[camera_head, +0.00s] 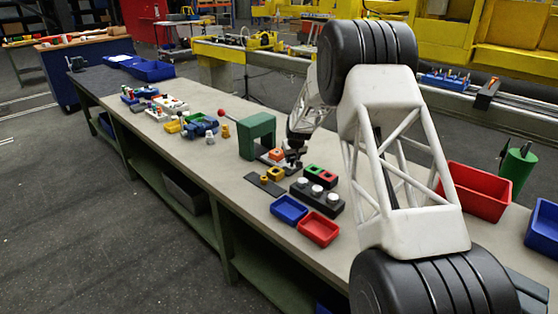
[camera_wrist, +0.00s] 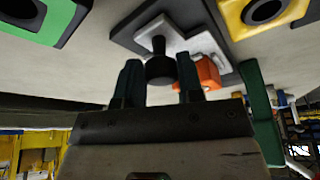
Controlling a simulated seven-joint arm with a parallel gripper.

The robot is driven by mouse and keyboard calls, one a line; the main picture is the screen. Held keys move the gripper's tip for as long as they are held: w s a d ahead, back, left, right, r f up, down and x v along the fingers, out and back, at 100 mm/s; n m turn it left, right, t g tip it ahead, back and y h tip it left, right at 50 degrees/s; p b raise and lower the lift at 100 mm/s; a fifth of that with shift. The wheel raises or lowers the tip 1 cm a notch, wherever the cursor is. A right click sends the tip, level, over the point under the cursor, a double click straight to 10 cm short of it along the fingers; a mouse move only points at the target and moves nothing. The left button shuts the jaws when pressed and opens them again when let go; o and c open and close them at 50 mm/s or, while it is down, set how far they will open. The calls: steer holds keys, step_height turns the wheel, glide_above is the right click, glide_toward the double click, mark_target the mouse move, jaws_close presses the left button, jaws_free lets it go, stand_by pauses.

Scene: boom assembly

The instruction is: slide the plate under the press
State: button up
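An orange block (camera_wrist: 207,74) rests on the plate beside the knob. My gripper (camera_wrist: 160,72) has one finger on each side of the knob. Whether the fingers touch it I cannot tell. The green press (camera_head: 258,136), with a red-tipped lever (camera_head: 222,112), stands just left of my gripper (camera_head: 291,162) in the head view. The orange block (camera_head: 277,154) also shows there, beside the press. My gripper partly hides the plate.
A dark strip (camera_head: 256,184) with a yellow block (camera_head: 275,174) lies in front.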

steer(key=c, duration=0.4)
steer(key=shift+w, duration=0.15)
steer(key=shift+w+a+r, duration=0.15)
steer(key=shift+w+a, duration=4.3)
steer(key=shift+w, duration=0.2)
steer(key=o, duration=0.6)
steer(key=shift+o, duration=0.9)
steer(key=shift+a, duration=0.15)
steer(key=shift+s, duration=0.1)
